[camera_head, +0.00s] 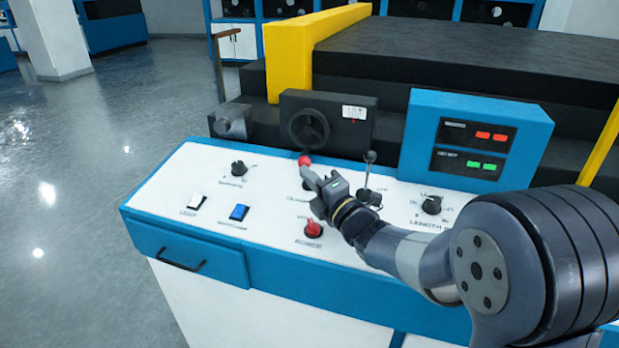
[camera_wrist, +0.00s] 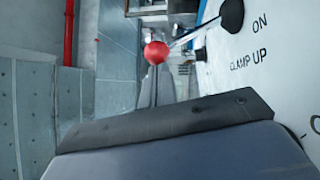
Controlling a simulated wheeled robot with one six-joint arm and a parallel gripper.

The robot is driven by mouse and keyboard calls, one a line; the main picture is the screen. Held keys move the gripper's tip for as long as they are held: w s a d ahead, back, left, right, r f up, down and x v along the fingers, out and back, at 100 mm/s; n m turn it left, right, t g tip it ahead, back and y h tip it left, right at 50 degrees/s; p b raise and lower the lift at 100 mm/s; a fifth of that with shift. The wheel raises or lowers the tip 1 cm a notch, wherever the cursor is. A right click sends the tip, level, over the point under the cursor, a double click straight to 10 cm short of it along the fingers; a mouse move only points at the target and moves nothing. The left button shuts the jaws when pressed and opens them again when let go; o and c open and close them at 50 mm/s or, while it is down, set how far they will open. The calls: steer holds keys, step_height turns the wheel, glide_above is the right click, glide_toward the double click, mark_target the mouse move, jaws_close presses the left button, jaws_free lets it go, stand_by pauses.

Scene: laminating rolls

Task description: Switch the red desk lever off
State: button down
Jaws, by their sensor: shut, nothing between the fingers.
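The red desk lever's ball knob (camera_head: 304,160) stands above the white control panel, just beyond my gripper's tip. In the wrist view the red ball (camera_wrist: 156,52) sits on a metal rod that slants from a black base (camera_wrist: 231,15), beside the printed words "ON" and "CLAMP UP". My gripper (camera_head: 309,175) is shut and holds nothing. Its tip is close to the ball; I cannot tell whether they touch. My gripper hides part of the lever's base and label in the head view.
A metal lever with a grey ball (camera_head: 370,157) stands just right of my gripper. A red power knob (camera_head: 313,229) is below it. A blue switch (camera_head: 239,212), white switch (camera_head: 196,202) and black dials are also on the panel. A blue display box (camera_head: 474,135) stands behind.

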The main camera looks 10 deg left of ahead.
steer(key=shift+w+r, duration=0.1)
steer(key=shift+r, duration=0.05)
steer(key=w+r+m+g+h+p, duration=0.2)
steer(key=w+m+p, duration=0.3)
steer(key=p, duration=0.5)
steer(key=shift+w+d+r+h+p, duration=0.25)
steer(key=shift+w+r+h+p, duration=0.1)
steer(key=shift+w+r+h, duration=0.15)
steer(key=shift+r, duration=0.1)
stand_by(0.3)
